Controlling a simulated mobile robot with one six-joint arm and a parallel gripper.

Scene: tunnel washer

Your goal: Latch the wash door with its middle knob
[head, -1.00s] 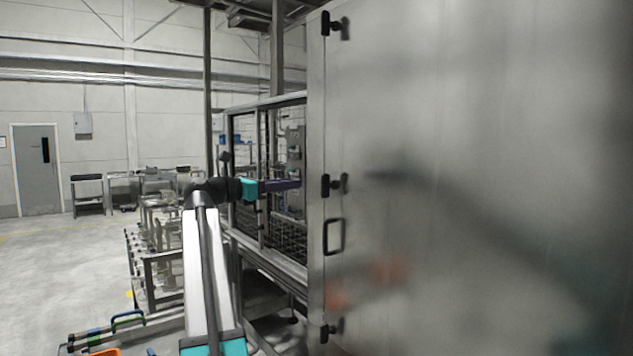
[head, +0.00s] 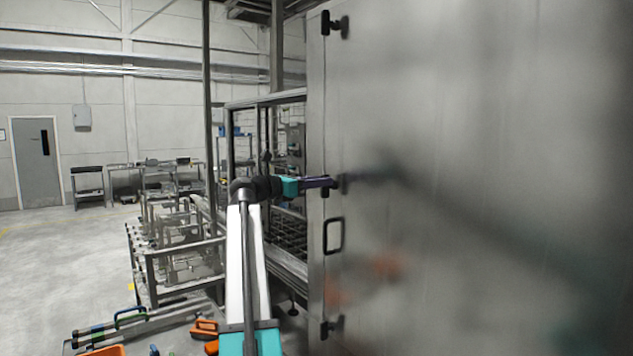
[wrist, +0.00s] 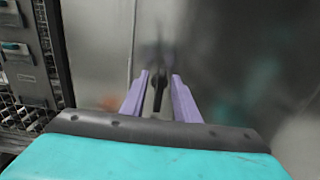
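The wash door (head: 450,120) is a large, shiny steel panel on the right of the head view, and looks closed. Its middle knob (head: 342,184) is black and sits at the door's left edge, above the black handle. In the wrist view the middle knob (wrist: 158,90) stands between my two purple fingers, with a narrow gap on each side. My gripper (head: 331,182) reaches the knob from the left, pointing right. In the wrist view my gripper (wrist: 160,77) is open around the knob. The knob's far side and exact turn are hard to make out.
A similar upper knob (head: 335,25) and lower knob (head: 331,328) sit on the same door edge. The black loop handle (head: 333,236) is just below the middle knob. A framed cage (head: 265,105) stands left of the door. Open floor lies at far left.

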